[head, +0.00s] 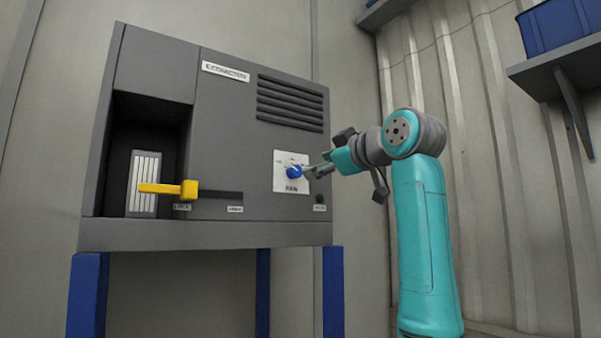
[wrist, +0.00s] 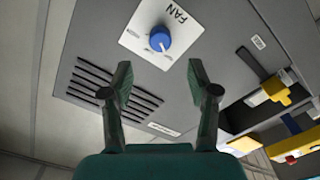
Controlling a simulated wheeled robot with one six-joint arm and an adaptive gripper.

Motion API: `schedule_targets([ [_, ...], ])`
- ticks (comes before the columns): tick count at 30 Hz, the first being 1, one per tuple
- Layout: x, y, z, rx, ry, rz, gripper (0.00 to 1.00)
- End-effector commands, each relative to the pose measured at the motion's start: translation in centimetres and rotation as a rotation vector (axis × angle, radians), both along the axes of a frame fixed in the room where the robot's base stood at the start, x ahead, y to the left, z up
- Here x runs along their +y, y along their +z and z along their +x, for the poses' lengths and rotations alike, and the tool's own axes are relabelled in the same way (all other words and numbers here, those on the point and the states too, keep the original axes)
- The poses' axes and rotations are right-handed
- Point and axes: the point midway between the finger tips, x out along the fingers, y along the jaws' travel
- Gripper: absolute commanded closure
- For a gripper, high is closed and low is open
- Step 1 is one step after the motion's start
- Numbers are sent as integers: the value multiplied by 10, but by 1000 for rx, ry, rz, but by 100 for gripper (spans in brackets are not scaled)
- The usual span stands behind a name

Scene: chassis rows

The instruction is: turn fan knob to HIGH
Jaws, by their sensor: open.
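The blue fan knob (head: 294,171) sits on a white plate (head: 291,186) marked FAN on the front of the grey extraction cabinet (head: 228,131). The knob (wrist: 159,38) also shows in the wrist view, on its white plate (wrist: 154,58), with position labels too small to read. My gripper (head: 311,172) is close to the knob at its right in the head view. In the wrist view my gripper (wrist: 157,78) is open, its two fingers apart with nothing between the tips. The knob appears beyond the fingertips; I cannot tell whether they touch it.
A yellow handle (head: 168,188) sticks out at the cabinet's left, by an open recess with a white ribbed part (head: 145,184). A vent grille (head: 290,103) is above the knob. A shelf with a blue bin (head: 560,24) hangs at the upper right.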

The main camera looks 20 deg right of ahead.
Motion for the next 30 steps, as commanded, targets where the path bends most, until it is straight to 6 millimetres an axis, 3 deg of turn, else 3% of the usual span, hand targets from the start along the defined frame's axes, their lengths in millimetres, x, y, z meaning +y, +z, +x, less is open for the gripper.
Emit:
schedule_targets([
  [9, 19, -1, 54, 3, 2, 1, 40],
  [15, 25, -1, 77, 3, 1, 1, 40],
  [28, 28, -1, 86, 0, 0, 1, 40],
  [30, 28, -1, 85, 0, 0, 1, 55],
])
